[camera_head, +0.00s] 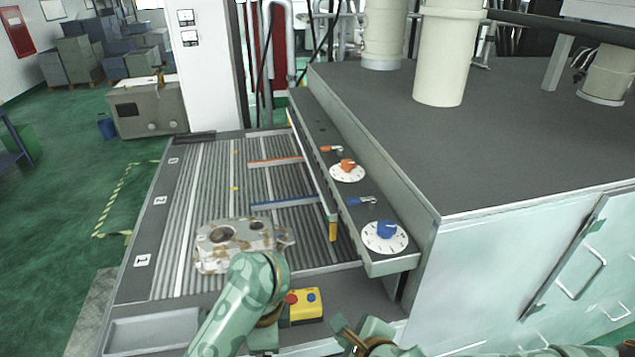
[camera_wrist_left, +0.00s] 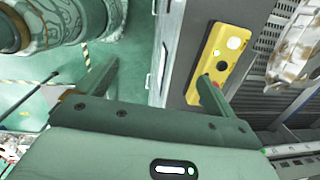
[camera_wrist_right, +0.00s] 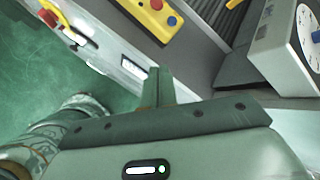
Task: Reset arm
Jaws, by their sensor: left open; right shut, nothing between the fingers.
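My left arm bends in front of the conveyor in the head view, and its gripper is mostly hidden there. In the left wrist view my left gripper (camera_wrist_left: 155,72) is open and empty, its right finger overlapping the yellow button box in the picture. My right gripper (camera_head: 341,327) is low at the bottom middle of the head view. In the right wrist view my right gripper (camera_wrist_right: 157,72) is shut and empty. An aluminium casting (camera_head: 238,246) with brownish patches lies on the near end of the ribbed bed, beyond my left arm. It shows partly in the left wrist view (camera_wrist_left: 296,45).
The yellow button box (camera_head: 309,304) sits on the near ledge between my arms. A panel with an orange dial (camera_head: 347,167) and a blue dial (camera_head: 386,230) borders the bed on the right. A large grey-topped cabinet (camera_head: 480,150) stands at right. Green floor is open at left.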

